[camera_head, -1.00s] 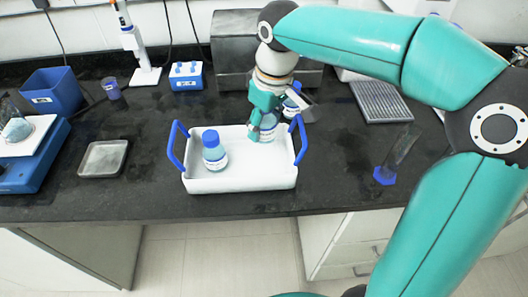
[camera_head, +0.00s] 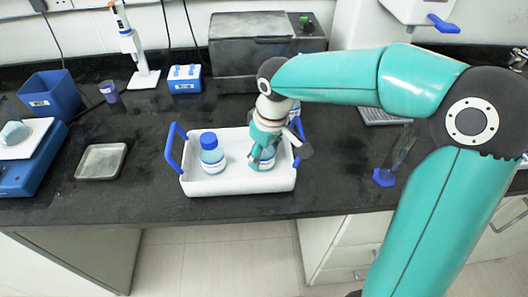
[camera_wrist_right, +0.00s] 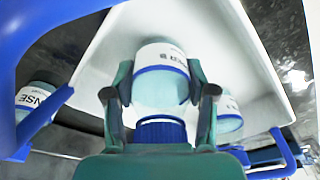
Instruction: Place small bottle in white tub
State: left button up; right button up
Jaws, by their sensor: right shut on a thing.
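The white tub (camera_head: 238,185) with blue handles stands on the black bench; its inner floor also shows in the right wrist view (camera_wrist_right: 110,60). A small bottle (camera_head: 266,161) with a label and a blue cap is between the fingers of my right gripper (camera_head: 264,148), which is shut on it. In the right wrist view this bottle (camera_wrist_right: 160,80) is over the tub floor; I cannot tell whether it touches it. Another blue-capped bottle (camera_head: 212,155) stands in the tub's left half. The left gripper is out of view.
Another labelled bottle (camera_wrist_right: 36,98) shows at the left of the wrist view, by a blue handle. A metal tray (camera_head: 101,162) lies left of the tub. A grey metal box (camera_head: 235,65) stands behind. Bench between tray and tub is clear.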

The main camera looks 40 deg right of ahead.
aim_at(270, 150)
jog(key=o, duration=1.3)
jog(key=r, duration=0.4)
jog(key=s+r, duration=0.1)
jog(key=r, duration=0.3)
jog(key=r+p, duration=0.1)
jog(key=r, duration=0.3)
jog(key=shift+s+d, duration=0.2)
jog(key=shift+s, duration=0.2)
